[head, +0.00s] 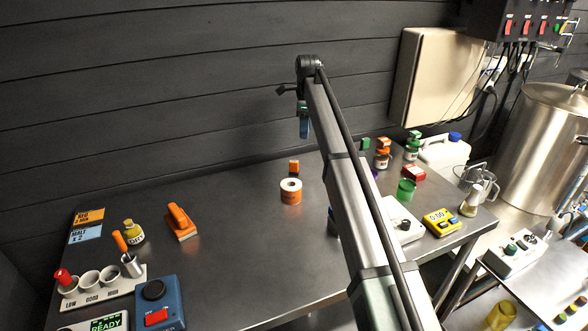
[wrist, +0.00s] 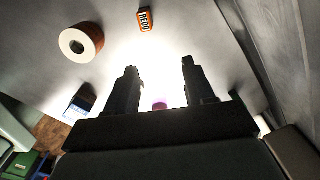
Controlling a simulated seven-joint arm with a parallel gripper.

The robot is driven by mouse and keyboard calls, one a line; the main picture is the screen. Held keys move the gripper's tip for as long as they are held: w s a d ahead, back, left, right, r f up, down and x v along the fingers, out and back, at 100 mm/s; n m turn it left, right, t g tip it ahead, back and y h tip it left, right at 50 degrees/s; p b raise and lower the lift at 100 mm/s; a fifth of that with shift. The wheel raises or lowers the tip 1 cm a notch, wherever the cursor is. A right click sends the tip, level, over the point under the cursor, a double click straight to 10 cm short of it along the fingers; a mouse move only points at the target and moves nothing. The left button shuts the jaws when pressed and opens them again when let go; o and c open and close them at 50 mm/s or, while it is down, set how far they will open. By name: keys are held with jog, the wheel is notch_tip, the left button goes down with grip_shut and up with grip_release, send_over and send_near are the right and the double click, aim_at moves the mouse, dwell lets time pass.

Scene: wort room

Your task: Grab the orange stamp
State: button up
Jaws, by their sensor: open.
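A small orange block, which looks like the orange stamp (head: 294,167), stands on the dark table just behind an orange-and-white tape roll (head: 291,191). In the wrist view the stamp (wrist: 146,19) shows at the top edge, with a label that seems to read REDO. My gripper (head: 304,128) hangs above the table near the back wall, higher than the stamp and slightly right of it in the head view. In the wrist view its two fingers (wrist: 158,80) are apart with nothing held. The stamp lies beyond the fingertips there.
The tape roll (wrist: 81,44) is close to the stamp. Several jars and coloured blocks, including a red one (head: 413,173), crowd the right, partly behind my arm. The middle left of the table is clear.

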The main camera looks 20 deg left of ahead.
aim_at(294, 161)
jog(key=a+f, duration=0.1)
jog(key=f, duration=0.3)
jog(key=s+a+f, duration=0.1)
jog(key=f, duration=0.4)
jog(key=s+a+f, duration=0.1)
jog(key=f, duration=0.3)
jog(key=shift+s+f, duration=0.2)
jog(key=shift+c, duration=0.4)
jog(key=shift+a, duration=0.1)
grip_shut()
